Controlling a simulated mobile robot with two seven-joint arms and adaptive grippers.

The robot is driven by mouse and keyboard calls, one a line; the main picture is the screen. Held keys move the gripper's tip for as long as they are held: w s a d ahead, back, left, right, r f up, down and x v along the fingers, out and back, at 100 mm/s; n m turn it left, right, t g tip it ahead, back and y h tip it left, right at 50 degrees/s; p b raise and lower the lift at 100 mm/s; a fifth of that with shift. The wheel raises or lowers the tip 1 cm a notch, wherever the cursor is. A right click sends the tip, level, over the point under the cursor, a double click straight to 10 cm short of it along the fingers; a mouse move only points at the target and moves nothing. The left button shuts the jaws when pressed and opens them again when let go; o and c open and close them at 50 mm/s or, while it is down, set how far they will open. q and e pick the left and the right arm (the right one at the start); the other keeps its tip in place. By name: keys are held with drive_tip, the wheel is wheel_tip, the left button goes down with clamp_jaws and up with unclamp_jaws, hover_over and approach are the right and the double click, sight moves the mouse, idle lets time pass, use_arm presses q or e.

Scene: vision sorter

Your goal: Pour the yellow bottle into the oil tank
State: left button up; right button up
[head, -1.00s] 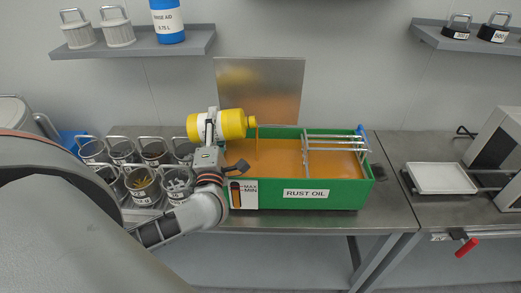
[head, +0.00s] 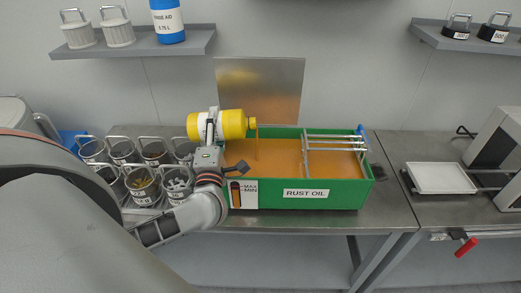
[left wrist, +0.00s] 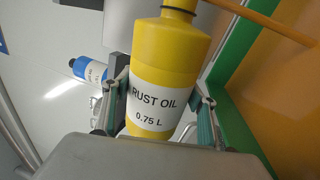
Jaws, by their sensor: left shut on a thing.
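The yellow bottle (head: 233,124) lies on its side above the left end of the green tank (head: 342,193) labelled RUST OIL. Its mouth points right, and a brown stream (head: 256,142) runs from it down into the brown oil (head: 280,150). My left gripper (head: 212,125) is shut around the bottle. In the left wrist view the bottle (left wrist: 170,60) sits between the two fingers, its label reading RUST OIL 0.75 L, and the stream (left wrist: 260,18) leaves its neck. The level gauge (head: 243,194) on the tank's front shows MAX and MIN marks. My right gripper is not in view.
Several metal baskets (head: 145,186) with small parts stand left of the tank. A metal rack (head: 335,142) lies across the tank's right part. A blue bottle (head: 167,20) stands on the left shelf. A white tray (head: 440,177) sits on the right bench.

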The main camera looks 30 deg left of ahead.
use_arm(q)
drive_tip(key=shift+w+d+r+m+h, duration=0.1)
drive_tip(key=shift+m+h, duration=0.05)
drive_tip(key=shift+m, duration=0.65)
drive_tip(key=shift+d+r+m+h, duration=0.1)
drive_tip(key=shift+m+h, duration=0.05)
drive_tip(key=shift+m, duration=0.65)
idle(2.7)
drive_tip(key=shift+w+d+m+t+h, duration=0.2)
drive_tip(key=shift+d+m+h, duration=0.15)
drive_tip(key=shift+m, duration=0.65)
drive_tip(key=shift+w+d+m+t+h, duration=0.2)
drive_tip(key=shift+m+h, duration=0.15)
drive_tip(key=shift+m, duration=0.65)
idle(1.0)
drive_tip(key=shift+w+d+r+m, duration=0.1)
drive_tip(key=shift+d+r+m, duration=0.15)
drive_tip(key=shift+m, duration=0.25)
